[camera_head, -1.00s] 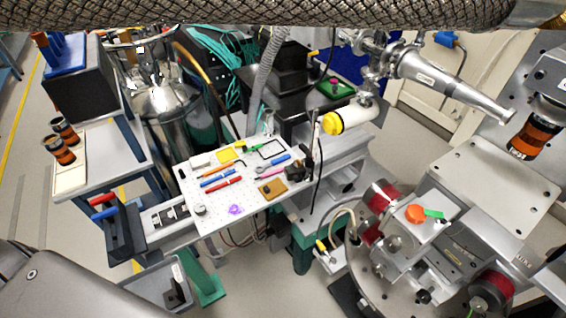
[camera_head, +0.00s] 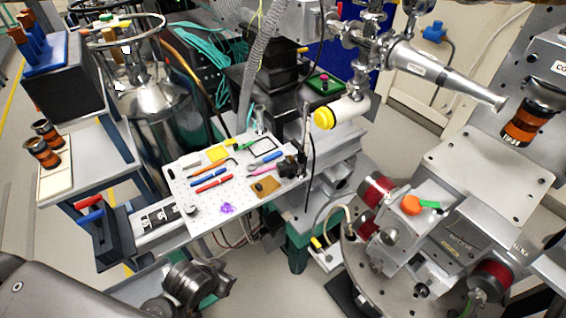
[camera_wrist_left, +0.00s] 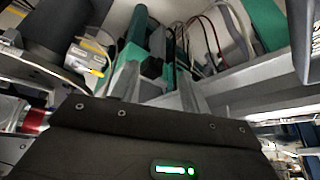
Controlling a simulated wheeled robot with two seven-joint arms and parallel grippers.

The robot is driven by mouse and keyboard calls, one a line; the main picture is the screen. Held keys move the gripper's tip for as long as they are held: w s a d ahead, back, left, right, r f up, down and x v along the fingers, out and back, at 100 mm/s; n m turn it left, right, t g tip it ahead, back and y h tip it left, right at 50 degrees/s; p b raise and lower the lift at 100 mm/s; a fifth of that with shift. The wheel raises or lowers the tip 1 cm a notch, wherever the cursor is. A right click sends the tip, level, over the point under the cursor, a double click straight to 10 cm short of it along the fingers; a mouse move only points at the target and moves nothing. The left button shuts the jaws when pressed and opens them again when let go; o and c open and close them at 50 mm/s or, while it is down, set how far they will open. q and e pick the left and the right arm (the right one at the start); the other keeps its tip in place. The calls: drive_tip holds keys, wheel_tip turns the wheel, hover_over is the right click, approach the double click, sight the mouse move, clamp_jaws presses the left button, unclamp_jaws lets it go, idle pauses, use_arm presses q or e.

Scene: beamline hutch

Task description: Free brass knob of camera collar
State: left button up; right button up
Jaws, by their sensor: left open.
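An orange-and-black cylindrical camera or lens (camera_head: 521,126) is mounted at the far right of the head view, beside the tapered metal nose. I cannot make out a collar or a brass knob on it. My left arm comes in at the lower left of the head view, far from this lens, and its gripper is not clear there. In the left wrist view my left gripper (camera_wrist_left: 155,88) is open, with nothing seen between its fingers. Green and grey structure and cables lie beyond it. My right gripper is not in view.
A white perforated table (camera_head: 216,207) with several small tools stands in the middle. A round metal stage (camera_head: 373,276) with red-and-silver motors stands at the lower right. A yellow-capped white cylinder (camera_head: 343,113) juts out above. A steel dewar (camera_head: 160,110) stands at the left.

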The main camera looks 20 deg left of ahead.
use_arm(q)
drive_tip(key=w+d+r+m+t+h, duration=0.2)
drive_tip(key=w+r+m+t+h, duration=0.3)
drive_tip(key=w+r, duration=0.75)
drive_tip(key=w+d+r+t+h, duration=0.1)
drive_tip(key=w+r+t+h, duration=0.4)
drive_tip(key=w+r, duration=0.75)
drive_tip(key=g+h, duration=0.1)
approach(288, 159)
drive_tip(key=shift+w+r, duration=0.2)
drive_tip(key=shift+w, duration=0.3)
drive_tip(key=x, duration=0.2)
drive_tip(key=p+x, duration=0.1)
drive_tip(key=x, duration=0.2)
drive_tip(key=p+x, duration=0.1)
drive_tip(key=x, duration=0.1)
drive_tip(key=shift+w+d+f, duration=0.1)
drive_tip(key=shift+d+f, duration=0.2)
drive_tip(key=shift+f, duration=0.05)
